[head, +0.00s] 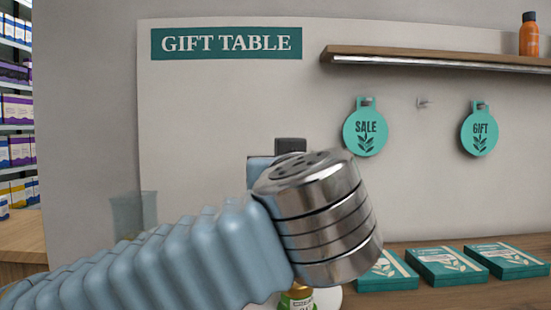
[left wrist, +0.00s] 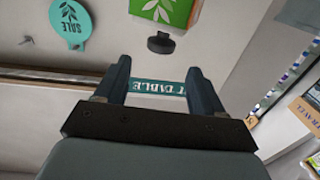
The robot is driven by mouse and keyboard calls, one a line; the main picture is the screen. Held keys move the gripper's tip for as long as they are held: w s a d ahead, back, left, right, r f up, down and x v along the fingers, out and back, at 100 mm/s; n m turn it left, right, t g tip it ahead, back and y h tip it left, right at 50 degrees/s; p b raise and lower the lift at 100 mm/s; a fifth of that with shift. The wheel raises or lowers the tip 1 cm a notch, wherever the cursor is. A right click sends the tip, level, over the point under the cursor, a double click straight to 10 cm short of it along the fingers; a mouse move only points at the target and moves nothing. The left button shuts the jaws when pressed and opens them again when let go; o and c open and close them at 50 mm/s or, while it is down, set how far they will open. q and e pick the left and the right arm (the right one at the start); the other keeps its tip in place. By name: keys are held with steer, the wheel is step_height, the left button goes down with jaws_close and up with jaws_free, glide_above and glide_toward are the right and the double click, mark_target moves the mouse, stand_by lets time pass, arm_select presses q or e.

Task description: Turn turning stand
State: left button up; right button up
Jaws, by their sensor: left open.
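A pale round edge (head: 329,297), possibly of the turning stand, shows low in the head view, mostly hidden behind my left arm. A small bottle with a green label (head: 299,300) shows just below the metal wrist joint. My left gripper (left wrist: 158,72) is open in the left wrist view, with nothing between its fingers. My right gripper is not seen.
Flat teal boxes (head: 447,265) lie on the wooden counter (head: 400,296) at right. Round SALE (head: 365,128) and GIFT (head: 480,131) tags hang on the wall below a wooden shelf (head: 440,58). A clear tumbler-like vessel (head: 128,213) stands at left behind my arm.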

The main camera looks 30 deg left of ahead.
arm_select(q)
steer(key=p+x, duration=0.2)
steer(key=x, duration=0.9)
steer(key=shift+c, duration=0.3)
jaws_close()
